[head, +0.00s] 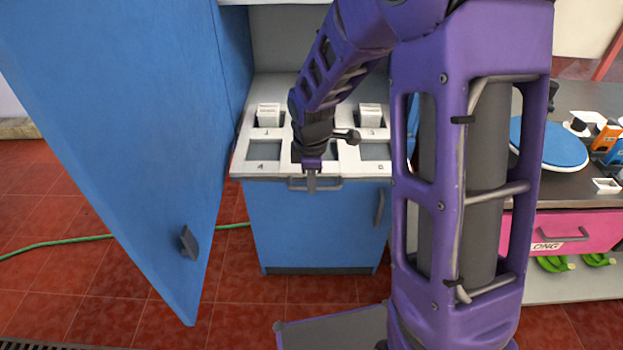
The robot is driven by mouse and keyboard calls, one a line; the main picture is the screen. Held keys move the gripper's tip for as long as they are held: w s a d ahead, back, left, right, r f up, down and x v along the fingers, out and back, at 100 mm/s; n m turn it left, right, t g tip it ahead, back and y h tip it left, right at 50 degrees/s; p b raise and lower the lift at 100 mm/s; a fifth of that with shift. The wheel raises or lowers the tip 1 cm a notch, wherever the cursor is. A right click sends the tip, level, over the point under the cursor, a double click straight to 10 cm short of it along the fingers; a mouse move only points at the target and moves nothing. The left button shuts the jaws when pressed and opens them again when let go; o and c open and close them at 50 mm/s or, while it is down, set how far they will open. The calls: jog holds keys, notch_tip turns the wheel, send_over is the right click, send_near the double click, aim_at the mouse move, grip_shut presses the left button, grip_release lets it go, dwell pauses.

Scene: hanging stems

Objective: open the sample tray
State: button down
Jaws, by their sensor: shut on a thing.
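The sample tray (239,166) is a white slab with numbered square recesses, set on top of a blue cabinet. White blocks sit in recess 1 (268,114) and recess 3 (370,114). The recess marked 4 (264,151) and the front right recess look empty. A grey bar handle (331,184) runs along the tray's front edge. My gripper (311,186) points down at the handle and is shut on its left part. My purple arm hides the middle of the tray.
A large blue door (130,120) stands open at the left, with a dark handle (189,243). The lower blue cabinet door (310,225) is shut. At right, a dark counter holds a blue disc (548,143) above a pink drawer (575,232). A green hose (55,243) crosses the red floor.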

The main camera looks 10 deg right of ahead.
jog(key=c, duration=0.9)
grip_release()
jog(key=shift+r, duration=0.1)
jog(key=s+r+p, duration=0.1)
jog(key=r, duration=0.4)
jog(key=s+r+p, duration=0.1)
jog(key=r, duration=0.5)
jog(key=s+r, duration=0.1)
jog(key=r, duration=0.5)
jog(key=shift+s+a+p, duration=0.1)
jog(key=shift+a+p, duration=0.2)
jog(key=shift+p, duration=0.1)
